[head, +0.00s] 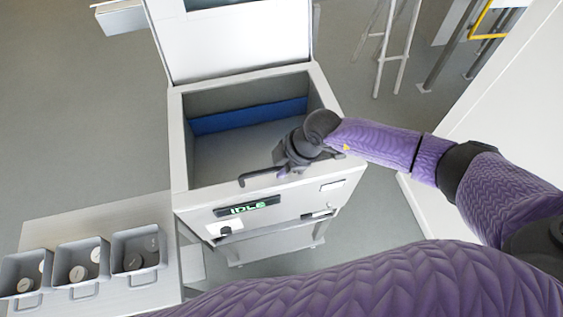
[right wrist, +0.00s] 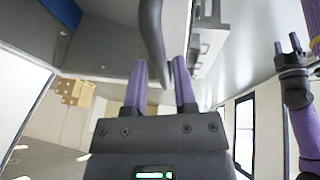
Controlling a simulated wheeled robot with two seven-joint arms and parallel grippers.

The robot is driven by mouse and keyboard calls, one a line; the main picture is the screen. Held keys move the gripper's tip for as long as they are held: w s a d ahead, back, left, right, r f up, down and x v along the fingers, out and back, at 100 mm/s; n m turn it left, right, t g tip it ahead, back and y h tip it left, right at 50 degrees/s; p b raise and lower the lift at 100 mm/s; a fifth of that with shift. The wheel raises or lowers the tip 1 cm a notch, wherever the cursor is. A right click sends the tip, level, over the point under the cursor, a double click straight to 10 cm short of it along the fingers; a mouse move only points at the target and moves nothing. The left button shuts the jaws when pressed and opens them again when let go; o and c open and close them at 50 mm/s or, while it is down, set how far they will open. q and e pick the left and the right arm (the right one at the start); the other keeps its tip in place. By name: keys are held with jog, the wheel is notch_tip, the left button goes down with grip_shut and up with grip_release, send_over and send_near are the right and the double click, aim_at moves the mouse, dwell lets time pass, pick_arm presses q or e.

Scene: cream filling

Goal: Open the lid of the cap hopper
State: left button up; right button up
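The cap hopper (head: 178,145) is a white box with a green IDLE display (head: 246,207) on its front. Its grey interior with a blue band shows from above; I cannot tell whether a clear lid covers it. A white panel (head: 232,45) rises at its back edge. A dark bar handle (head: 258,174) sits at the front rim. My right gripper (head: 283,172) is at the handle's right end. In the right wrist view, its purple fingers (right wrist: 161,82) are apart, with the handle (right wrist: 152,35) just beyond them. My left gripper (right wrist: 287,45) shows there, fingers apart.
Several grey bins (head: 82,265) with round pieces stand on a pale table (head: 110,213) at the lower left. A white frame stand (head: 385,50) is behind at the right. A white surface (head: 500,110) lies at the right. The floor left of the hopper is clear.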

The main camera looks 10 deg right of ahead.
grip_shut()
dwell(1.1)
